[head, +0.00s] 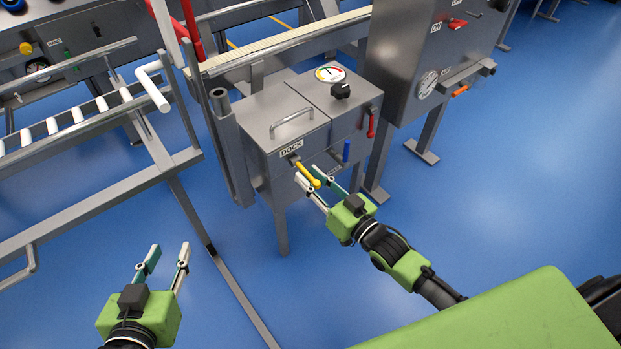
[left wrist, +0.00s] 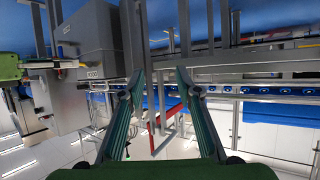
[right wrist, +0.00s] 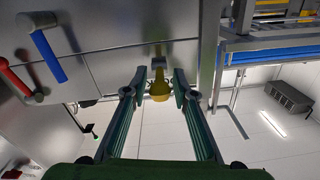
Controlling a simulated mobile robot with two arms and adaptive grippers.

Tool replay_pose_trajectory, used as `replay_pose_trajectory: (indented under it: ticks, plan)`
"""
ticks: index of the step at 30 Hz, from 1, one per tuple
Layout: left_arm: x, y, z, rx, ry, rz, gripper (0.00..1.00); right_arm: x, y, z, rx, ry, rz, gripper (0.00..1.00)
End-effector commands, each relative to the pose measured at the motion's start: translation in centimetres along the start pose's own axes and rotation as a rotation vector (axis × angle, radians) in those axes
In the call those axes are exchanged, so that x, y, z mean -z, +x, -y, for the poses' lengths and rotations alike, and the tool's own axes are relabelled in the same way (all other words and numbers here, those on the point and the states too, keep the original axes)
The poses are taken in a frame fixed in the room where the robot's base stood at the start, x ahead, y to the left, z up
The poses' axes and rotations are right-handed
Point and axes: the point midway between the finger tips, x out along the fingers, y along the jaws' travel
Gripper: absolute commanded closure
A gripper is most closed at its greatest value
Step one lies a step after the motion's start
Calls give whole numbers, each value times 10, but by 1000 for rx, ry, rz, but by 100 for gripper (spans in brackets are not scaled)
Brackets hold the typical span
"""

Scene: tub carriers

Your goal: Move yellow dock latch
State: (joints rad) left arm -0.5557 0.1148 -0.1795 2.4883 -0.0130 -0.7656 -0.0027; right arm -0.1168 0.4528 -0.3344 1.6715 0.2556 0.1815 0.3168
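The yellow dock latch (head: 306,173) is a short handle sticking out of the front of the grey box, under the DOCK label (head: 291,149). Its rounded end (right wrist: 160,88) also shows in the right wrist view. My right gripper (head: 310,177) is at the latch, with its fingers spread on either side of the yellow end. In the right wrist view, narrow gaps seem to show between the latch and the fingertips. My left gripper (head: 167,255) is open and empty over the blue floor at the lower left, apart from the box.
A blue handle (head: 346,151) and a red handle (head: 371,123) are on the same box, right of the latch. A gauge (head: 330,73) and a black knob (head: 340,91) are on top. A metal roller frame (head: 90,205) stands at left.

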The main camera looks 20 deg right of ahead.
Motion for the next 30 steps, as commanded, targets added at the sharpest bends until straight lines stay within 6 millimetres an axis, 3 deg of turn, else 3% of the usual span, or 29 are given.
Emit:
replay_pose_trajectory:
  ticks: [2,3,6,16,19,23,30]
  plan:
    - [0,-1,-1,-1,-2,1,68,0,0,0,0,0,0,74]
    - [-3,8,0,-4,-5,17,68,0,0,0,0,0,0,77]
    - [-3,15,3,-1,-3,23,68,0,0,0,0,0,0,100]
    - [2,15,2,-3,-4,-6,68,-2,0,0,1,0,-5,100]
    - [20,2,-3,-6,-1,-96,68,-3,0,-1,2,0,-14,100]
    - [47,1,-6,-13,-1,-223,68,-6,0,-1,6,-1,-32,100]
    - [118,-20,-16,-34,-7,-577,68,-10,1,-2,16,-2,-84,100]
